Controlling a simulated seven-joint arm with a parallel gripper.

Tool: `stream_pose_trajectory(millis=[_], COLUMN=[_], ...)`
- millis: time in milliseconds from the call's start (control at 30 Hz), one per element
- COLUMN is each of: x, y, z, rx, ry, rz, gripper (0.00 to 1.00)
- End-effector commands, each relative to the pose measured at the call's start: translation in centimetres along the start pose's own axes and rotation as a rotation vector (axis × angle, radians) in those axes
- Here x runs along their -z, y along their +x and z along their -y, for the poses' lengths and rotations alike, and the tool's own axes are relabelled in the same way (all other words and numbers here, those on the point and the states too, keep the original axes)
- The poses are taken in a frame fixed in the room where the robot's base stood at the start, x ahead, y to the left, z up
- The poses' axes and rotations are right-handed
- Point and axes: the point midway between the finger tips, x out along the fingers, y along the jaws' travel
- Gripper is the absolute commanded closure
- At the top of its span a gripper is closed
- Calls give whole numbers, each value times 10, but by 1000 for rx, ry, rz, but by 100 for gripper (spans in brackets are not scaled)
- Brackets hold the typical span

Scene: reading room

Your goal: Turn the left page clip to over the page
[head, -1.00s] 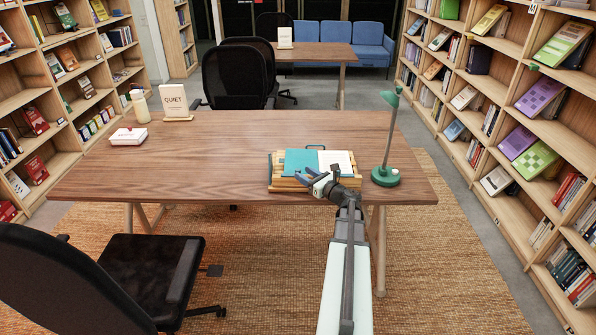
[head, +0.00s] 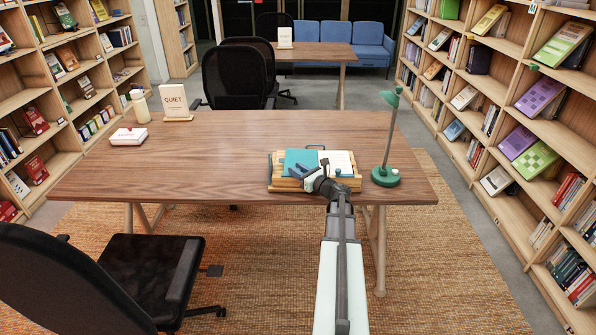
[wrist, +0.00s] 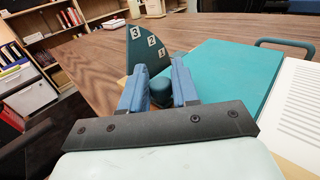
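A book stand (head: 283,187) on the near desk holds an open book with a teal left page (head: 300,160) and a pale right page (head: 338,160). My gripper (head: 297,173) is at the stand's left front. In the wrist view its two blue fingers (wrist: 160,85) stand apart on either side of a dark teal round knob (wrist: 161,88), which seems to belong to the left page clip. I cannot tell whether they press on it. Behind the fingers rises a dark teal plate (wrist: 146,52) marked 3, 2, 1. The teal page (wrist: 225,80) lies right of the fingers.
A green desk lamp (head: 386,176) stands just right of the stand. A blue handle (wrist: 285,43) rises at the stand's back. A white box (head: 128,136), a bottle (head: 140,106) and a QUIET sign (head: 175,103) are at the desk's left. The desk's middle is clear.

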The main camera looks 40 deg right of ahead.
Motion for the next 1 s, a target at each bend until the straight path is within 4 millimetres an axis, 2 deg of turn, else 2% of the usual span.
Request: stream_pose_trajectory(millis=[33, 233, 567, 1000], x=[0, 0, 0, 0], y=[0, 0, -1, 0], z=[0, 0, -2, -2], rx=[0, 0, 47, 315], ry=[0, 0, 1, 2], rz=[0, 0, 0, -1], gripper=[81, 100, 100, 100])
